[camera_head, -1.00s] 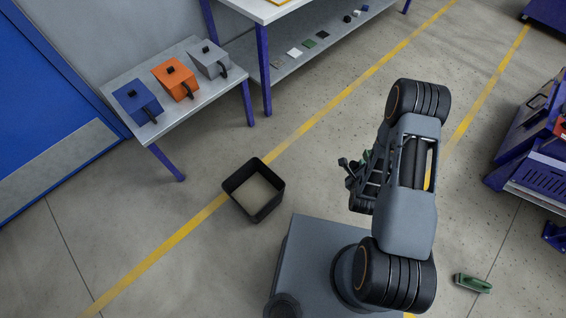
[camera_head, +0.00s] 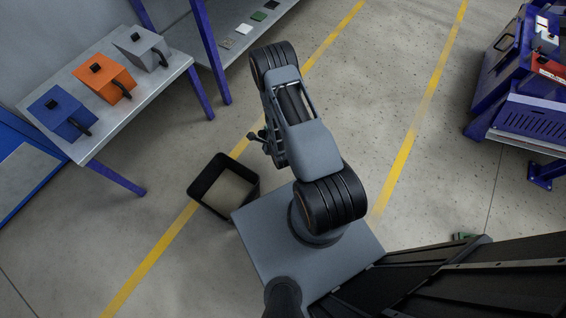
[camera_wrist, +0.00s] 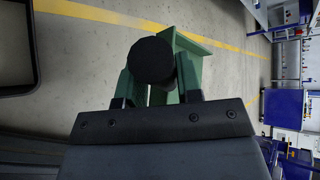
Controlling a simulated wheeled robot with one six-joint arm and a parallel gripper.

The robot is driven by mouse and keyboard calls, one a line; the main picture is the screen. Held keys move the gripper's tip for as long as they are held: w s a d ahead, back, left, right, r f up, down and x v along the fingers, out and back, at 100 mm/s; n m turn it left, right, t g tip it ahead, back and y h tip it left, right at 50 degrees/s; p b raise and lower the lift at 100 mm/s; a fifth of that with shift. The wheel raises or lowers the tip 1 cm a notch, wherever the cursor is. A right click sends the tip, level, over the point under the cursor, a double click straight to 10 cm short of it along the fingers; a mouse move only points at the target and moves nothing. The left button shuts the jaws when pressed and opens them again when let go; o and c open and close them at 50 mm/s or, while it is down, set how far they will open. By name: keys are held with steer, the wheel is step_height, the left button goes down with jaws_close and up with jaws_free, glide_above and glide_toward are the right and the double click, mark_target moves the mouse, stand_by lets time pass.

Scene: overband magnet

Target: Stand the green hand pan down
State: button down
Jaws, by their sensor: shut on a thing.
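My gripper (camera_wrist: 156,76) is shut in the wrist view, with the green hand pan (camera_wrist: 192,46) between its fingers. A round black end, which looks like part of the pan's handle, sits between the fingertips, with green panels behind it. The pan is off the floor; its lower part is hidden by the gripper. A blue pan (camera_head: 60,113), an orange pan (camera_head: 104,80) and a grey pan (camera_head: 142,48) stand in a row on a grey side table (camera_head: 88,147), each with a black knob and handle.
A black open bin (camera_head: 206,174) stands on the floor between my base and the table. Blue machinery (camera_head: 505,75) stands at upper right. The near table-top strip looks free.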

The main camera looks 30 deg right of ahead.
steer(key=d+f+b, duration=0.2)
steer(key=f+b, duration=0.6)
steer(key=f, duration=0.5)
steer(key=w+d+f+m+h+b, duration=0.1)
steer(key=d+f+b, duration=0.2)
steer(key=f+b, duration=0.6)
steer(key=d+f+b, duration=0.3)
steer(key=f+b, duration=0.5)
steer(key=f, duration=0.8)
steer(key=shift+w+f+m+h+b, duration=0.15)
steer(key=shift+f+m+h+b, duration=0.15)
steer(key=shift+m+h+b, duration=0.1)
steer(key=c, duration=0.7)
jaws_free()
